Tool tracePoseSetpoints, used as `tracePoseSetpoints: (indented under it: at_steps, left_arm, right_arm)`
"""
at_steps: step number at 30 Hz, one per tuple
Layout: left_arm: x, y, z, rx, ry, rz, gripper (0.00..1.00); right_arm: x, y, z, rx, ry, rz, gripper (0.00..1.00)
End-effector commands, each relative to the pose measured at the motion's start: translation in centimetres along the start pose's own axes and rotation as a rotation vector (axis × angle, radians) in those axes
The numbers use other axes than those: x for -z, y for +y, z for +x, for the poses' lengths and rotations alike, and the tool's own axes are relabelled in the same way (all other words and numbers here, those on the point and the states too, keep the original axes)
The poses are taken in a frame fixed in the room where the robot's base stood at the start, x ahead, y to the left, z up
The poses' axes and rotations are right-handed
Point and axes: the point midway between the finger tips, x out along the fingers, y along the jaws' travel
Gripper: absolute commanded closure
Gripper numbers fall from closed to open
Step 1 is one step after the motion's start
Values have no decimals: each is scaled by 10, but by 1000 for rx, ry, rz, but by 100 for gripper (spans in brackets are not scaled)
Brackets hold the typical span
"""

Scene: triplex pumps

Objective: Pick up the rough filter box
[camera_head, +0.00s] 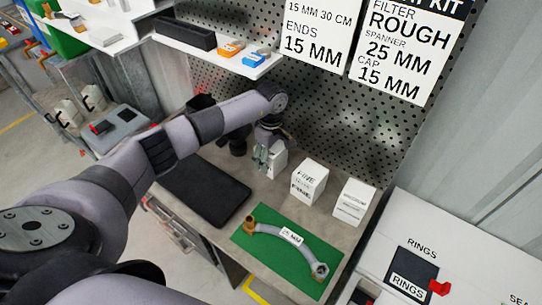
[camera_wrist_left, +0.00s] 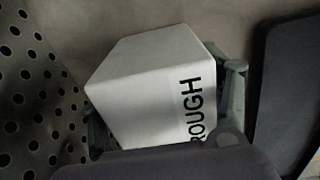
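The rough filter box (camera_head: 279,160) is a small white box at the back of the worktable, near the perforated wall. In the left wrist view it fills the middle (camera_wrist_left: 150,85), with "ROUGH" in black on one face. My left gripper (camera_head: 266,158) reaches down to the box from above. In the left wrist view its fingers lie on either side of the box, close to its sides. I cannot tell whether they press on it; their lower parts are partly hidden. My right gripper is not in view.
Two other white boxes stand to the right: one (camera_head: 308,180) reading "FINE", another (camera_head: 352,202) with small print. A green mat (camera_head: 252,245) holds a grey hose (camera_head: 270,231) with end fittings. A dark tray (camera_head: 205,190) lies left. A shelf (camera_head: 225,58) overhangs behind.

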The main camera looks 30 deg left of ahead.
Motion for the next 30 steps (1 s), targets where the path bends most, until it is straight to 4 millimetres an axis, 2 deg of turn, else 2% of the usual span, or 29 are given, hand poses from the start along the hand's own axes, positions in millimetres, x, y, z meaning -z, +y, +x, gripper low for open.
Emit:
tracePoseSetpoints:
  at_steps: [2,19,30]
  left_arm:
    - [0,0,0,0,0,0,37]
    - [0,0,0,0,0,0,75]
    - [1,-1,-2,-2,1,0,75]
  right_arm:
    - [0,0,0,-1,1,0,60]
    - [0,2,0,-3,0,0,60]
    - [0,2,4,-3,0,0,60]
